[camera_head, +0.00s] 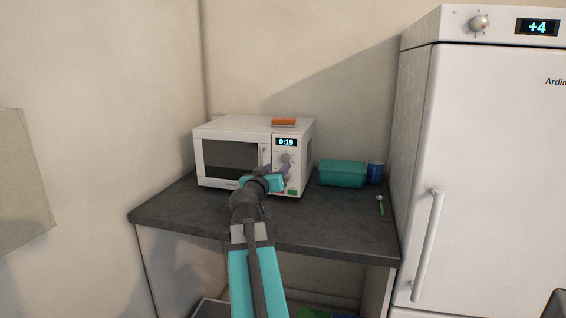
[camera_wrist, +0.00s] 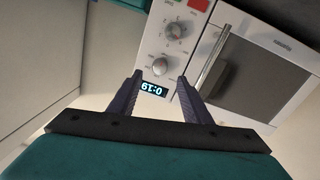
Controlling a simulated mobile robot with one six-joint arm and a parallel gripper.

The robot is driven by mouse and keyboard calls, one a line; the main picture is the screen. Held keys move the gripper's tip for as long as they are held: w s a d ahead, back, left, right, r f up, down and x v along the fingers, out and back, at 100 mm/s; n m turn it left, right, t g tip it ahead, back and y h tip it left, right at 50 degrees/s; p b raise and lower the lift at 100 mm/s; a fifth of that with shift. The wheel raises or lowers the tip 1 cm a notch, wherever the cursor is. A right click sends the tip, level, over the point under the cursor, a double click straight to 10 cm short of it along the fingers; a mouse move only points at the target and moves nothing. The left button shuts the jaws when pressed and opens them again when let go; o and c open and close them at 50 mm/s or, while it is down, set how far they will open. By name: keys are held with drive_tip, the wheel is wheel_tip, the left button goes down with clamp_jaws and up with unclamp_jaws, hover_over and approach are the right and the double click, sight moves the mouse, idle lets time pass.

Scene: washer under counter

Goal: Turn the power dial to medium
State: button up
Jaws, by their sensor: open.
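The white microwave (camera_head: 228,128) stands on the dark counter, with its control panel on the right side. In the wrist view the panel is upside down, with a lit display (camera_wrist: 154,92) reading 0:19. Two round dials show: the upper dial (camera_wrist: 160,63) beside the display and the lower dial (camera_wrist: 177,30) with marks around it. I cannot read which one is the power dial. My gripper (camera_wrist: 160,78) is open and empty, its fingertips in front of the panel near the upper dial. In the head view my gripper (camera_head: 284,171) hides the lower panel.
An orange object (camera_head: 284,122) lies on the microwave. The fridge (camera_head: 490,150) bounds the right side. The door handle (camera_wrist: 212,59) is close to my gripper.

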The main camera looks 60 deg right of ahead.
sight(285, 160)
drive_tip(key=shift+p+x, duration=0.35)
drive_tip(key=shift+x, duration=2.95)
drive_tip(key=c, duration=1.1)
drive_tip(key=shift+n+b, duration=0.3)
drive_tip(key=shift+n, duration=0.2)
drive_tip(key=shift+f+n+b, duration=0.1)
drive_tip(key=shift+n+b, duration=0.3)
drive_tip(key=shift+n, duration=0.4)
drive_tip(key=n, duration=0.3)
drive_tip(key=shift+b, duration=0.4)
drive_tip(key=n, duration=0.6)
drive_tip(key=shift+s+n+t+p, duration=0.1)
drive_tip(key=shift+n+t+p, duration=0.2)
drive_tip(key=shift+t+p, duration=0.1)
